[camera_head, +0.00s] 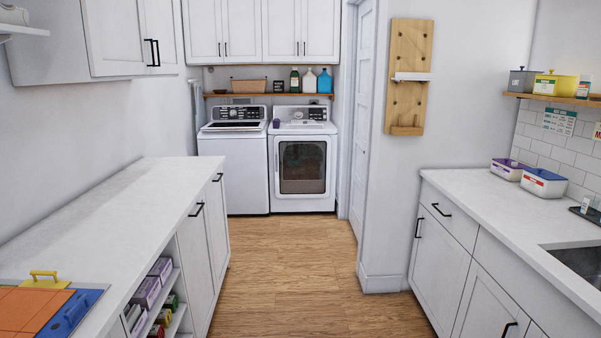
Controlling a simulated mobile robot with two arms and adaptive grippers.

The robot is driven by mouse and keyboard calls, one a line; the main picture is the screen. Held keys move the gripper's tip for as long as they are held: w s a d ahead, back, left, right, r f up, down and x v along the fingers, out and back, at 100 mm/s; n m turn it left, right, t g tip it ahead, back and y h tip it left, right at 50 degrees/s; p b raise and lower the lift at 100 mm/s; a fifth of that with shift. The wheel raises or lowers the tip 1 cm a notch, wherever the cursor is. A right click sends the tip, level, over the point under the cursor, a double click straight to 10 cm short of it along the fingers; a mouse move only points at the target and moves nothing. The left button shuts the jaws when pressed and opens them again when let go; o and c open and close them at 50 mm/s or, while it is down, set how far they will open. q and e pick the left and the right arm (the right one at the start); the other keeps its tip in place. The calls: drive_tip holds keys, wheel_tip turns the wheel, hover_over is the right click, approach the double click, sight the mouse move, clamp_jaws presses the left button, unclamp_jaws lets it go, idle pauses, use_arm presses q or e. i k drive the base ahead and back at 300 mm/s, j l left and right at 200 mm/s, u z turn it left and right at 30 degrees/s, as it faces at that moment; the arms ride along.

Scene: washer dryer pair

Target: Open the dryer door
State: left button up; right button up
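The dryer (302,200) stands at the far end of the room, to the right of the white top-loading washer (233,172). It is white, with a dark control panel on top at the back. Its front door (302,146) has a dark window and appears shut. A small purple object (276,123) sits on top of the dryer at its left edge. Neither of my grippers is in view.
A wooden floor (285,265) runs clear to the machines. A long white counter (125,200) bounds it on the left. A wall corner and a counter (480,205) with a sink bound it on the right. A shelf (268,95) hangs above the machines.

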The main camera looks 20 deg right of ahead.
sight(302, 163)
drive_tip(key=i+l+z, duration=0.2)
drive_tip(key=i, duration=0.25)
drive_tip(key=i+z, duration=0.15)
drive_tip(key=i, duration=0.35)
drive_tip(key=i+l, duration=0.15)
drive_tip(key=i, duration=2.2)
drive_tip(key=i+l, duration=0.15)
drive_tip(key=i, duration=2.2)
drive_tip(key=l+z, duration=0.05)
drive_tip(key=l, duration=0.1)
